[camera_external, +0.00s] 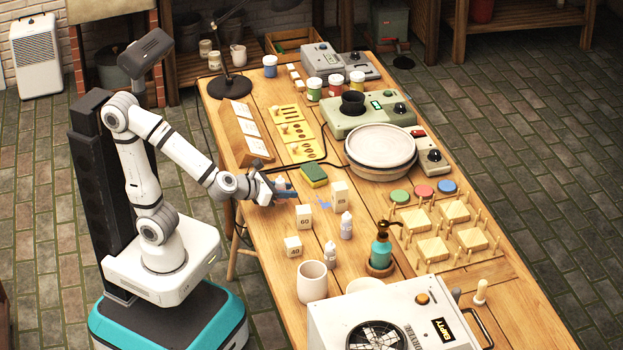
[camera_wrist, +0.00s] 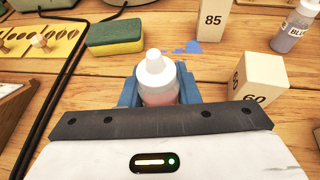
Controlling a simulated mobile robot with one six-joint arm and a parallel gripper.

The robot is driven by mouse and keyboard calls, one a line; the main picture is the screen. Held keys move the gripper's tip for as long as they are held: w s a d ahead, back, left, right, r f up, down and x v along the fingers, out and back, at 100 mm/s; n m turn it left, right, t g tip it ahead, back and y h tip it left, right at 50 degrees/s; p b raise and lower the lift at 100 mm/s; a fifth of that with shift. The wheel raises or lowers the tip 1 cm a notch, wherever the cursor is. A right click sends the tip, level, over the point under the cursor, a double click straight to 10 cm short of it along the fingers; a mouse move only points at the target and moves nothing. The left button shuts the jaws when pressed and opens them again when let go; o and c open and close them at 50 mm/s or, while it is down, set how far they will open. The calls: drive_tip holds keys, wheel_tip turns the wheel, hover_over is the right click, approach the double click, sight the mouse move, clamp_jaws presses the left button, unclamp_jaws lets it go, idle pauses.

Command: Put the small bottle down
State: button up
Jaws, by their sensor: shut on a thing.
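My gripper (camera_external: 284,191) is shut on a small bottle (camera_wrist: 158,76) with a white nozzle cap and a pinkish body. In the wrist view the bottle stands upright between the blue fingers, and its lower part is hidden by my gripper. In the external view the bottle is small and mostly hidden at the gripper. My gripper is low over the left side of the wooden table (camera_external: 262,205), just left of the sponge and the number blocks. I cannot tell whether the bottle's base touches the table.
A green-yellow sponge (camera_external: 313,175) lies beyond my gripper. Blocks marked 85 (camera_external: 339,196), 60 (camera_external: 304,217) and 40 (camera_external: 292,246) stand to the right and front. Two similar bottles (camera_external: 346,226) (camera_external: 330,254) stand farther right. A blue paint stain (camera_wrist: 195,47) and black cables (camera_wrist: 62,75) lie nearby.

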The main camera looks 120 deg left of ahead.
wheel_tip(320, 180, up, 8)
drive_tip(key=p, duration=0.3)
drive_tip(key=shift+w+p, duration=0.1)
drive_tip(key=shift+p, duration=0.2)
drive_tip(key=w+d+r+m+t+h+p, duration=0.25)
drive_tip(key=w+d+p, duration=0.3)
drive_tip(key=w, duration=0.55)
drive_tip(key=w+d+r+m+t+h+p, duration=0.15)
drive_tip(key=w+d+r+p, duration=0.35)
drive_tip(key=w, duration=0.6)
drive_tip(key=w+d+r+m+t+h+p, duration=0.1)
drive_tip(key=w+d+m+h+p, duration=0.2)
drive_tip(key=w+d, duration=0.55)
drive_tip(key=w+d+f+m+h+p, duration=0.2)
drive_tip(key=w+d+f+p, duration=0.25)
drive_tip(key=w+d, duration=0.45)
drive_tip(key=shift+t, duration=0.3)
drive_tip(key=f+b, duration=0.2)
drive_tip(key=f, duration=0.1)
drive_tip(key=a+f+b, duration=0.1)
drive_tip(key=f+b, duration=0.1)
drive_tip(key=f, duration=0.1)
drive_tip(key=f+b, duration=0.1)
drive_tip(key=f, duration=0.1)
drive_tip(key=shift+w+a+f+b, duration=0.25)
drive_tip(key=shift+w+f+b, duration=0.05)
drive_tip(key=shift+f+b, duration=0.1)
drive_tip(key=o, duration=1)
